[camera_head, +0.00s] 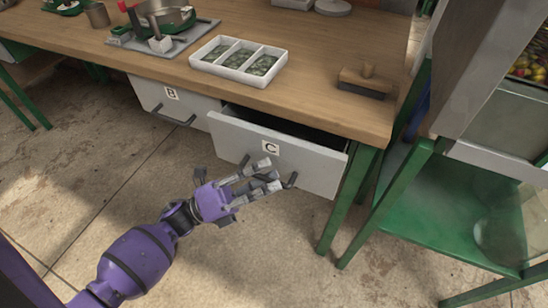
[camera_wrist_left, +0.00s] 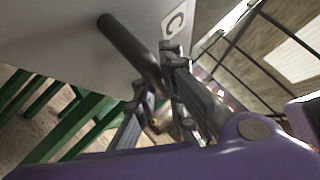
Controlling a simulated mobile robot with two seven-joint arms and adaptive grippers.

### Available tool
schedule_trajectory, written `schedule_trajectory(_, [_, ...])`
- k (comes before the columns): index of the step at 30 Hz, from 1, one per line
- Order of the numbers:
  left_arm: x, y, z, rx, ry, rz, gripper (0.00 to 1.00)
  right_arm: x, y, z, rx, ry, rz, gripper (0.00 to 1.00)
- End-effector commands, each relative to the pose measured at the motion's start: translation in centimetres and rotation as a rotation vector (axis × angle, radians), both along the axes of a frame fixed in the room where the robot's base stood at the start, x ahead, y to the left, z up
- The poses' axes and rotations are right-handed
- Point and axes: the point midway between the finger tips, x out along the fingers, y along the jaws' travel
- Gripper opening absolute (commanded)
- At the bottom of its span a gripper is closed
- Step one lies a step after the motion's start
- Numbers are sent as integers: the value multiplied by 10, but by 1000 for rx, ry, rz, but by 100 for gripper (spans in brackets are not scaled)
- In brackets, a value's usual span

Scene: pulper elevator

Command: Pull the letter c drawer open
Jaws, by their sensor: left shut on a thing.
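The letter C drawer (camera_head: 317,168) is under the right part of the wooden table. It is pulled partly out, with a dark gap showing above its white front. Its dark bar handle (camera_wrist_left: 128,45) runs across the front below the C label (camera_head: 270,148). My left gripper (camera_head: 268,180) is at the handle, with its fingers shut around the bar. In the left wrist view the fingers (camera_wrist_left: 158,92) close on the handle close to the drawer front. The drawer's inside is mostly hidden. My right gripper is not in view.
The letter B drawer (camera_head: 182,102) to the left looks closed. A white tray with several compartments (camera_head: 238,60) and a brush (camera_head: 367,82) rest on the table (camera_head: 330,60). A green-legged stand (camera_head: 440,205) is close on the right. The floor (camera_head: 90,170) in front is clear.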

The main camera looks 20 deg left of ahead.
Motion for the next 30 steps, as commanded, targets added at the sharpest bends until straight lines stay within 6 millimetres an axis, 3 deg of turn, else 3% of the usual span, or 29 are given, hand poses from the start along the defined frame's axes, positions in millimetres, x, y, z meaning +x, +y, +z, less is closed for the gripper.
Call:
schedule_trajectory(6, [-74, 4, 0, 4, 5, 5, 0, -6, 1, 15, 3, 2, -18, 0])
schedule_trajectory(15, [-160, 6, -1, 6, 4, 4, 0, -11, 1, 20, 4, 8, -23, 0])
schedule_trajectory(22, [-199, 8, -1, 6, 3, 4, 0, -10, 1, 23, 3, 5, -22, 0])
schedule_trajectory(30, [-214, 8, -1, 6, 1, 3, 0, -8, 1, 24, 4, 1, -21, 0])
